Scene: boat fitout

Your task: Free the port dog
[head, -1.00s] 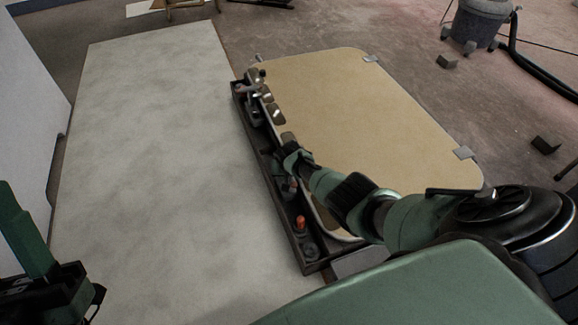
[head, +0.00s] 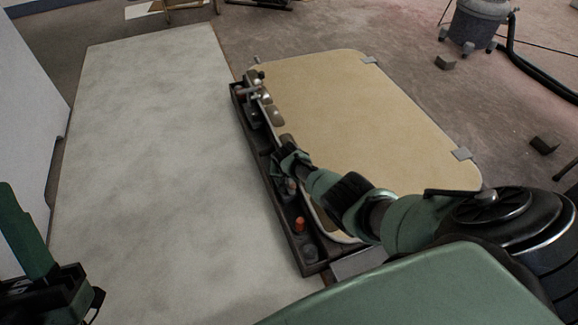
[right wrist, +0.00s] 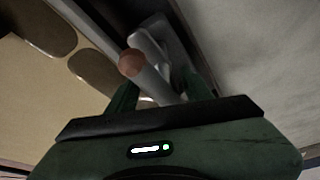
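The port dog appears to be the grey metal lever with a copper-coloured round knob (right wrist: 131,62) in the right wrist view. A pale metal piece (right wrist: 150,45) stands right beside it. My right gripper (right wrist: 158,92) has its two green fingers apart, on either side of the lever bar, with a gap showing at the left finger. In the head view my right gripper (head: 284,153) is over the dark tray along the panel's left edge and hides what is under it. My left gripper (head: 62,292) is at the lower left, away from the panel; its fingers are unclear.
The tan panel (head: 345,105) has brown oval cutouts along its left edge and grey clips on its right. The dark tray (head: 292,240) holds an orange-topped piece (head: 300,223) and other hardware. A pale bare surface (head: 140,150) lies left. A grey vacuum (head: 478,22) stands far right.

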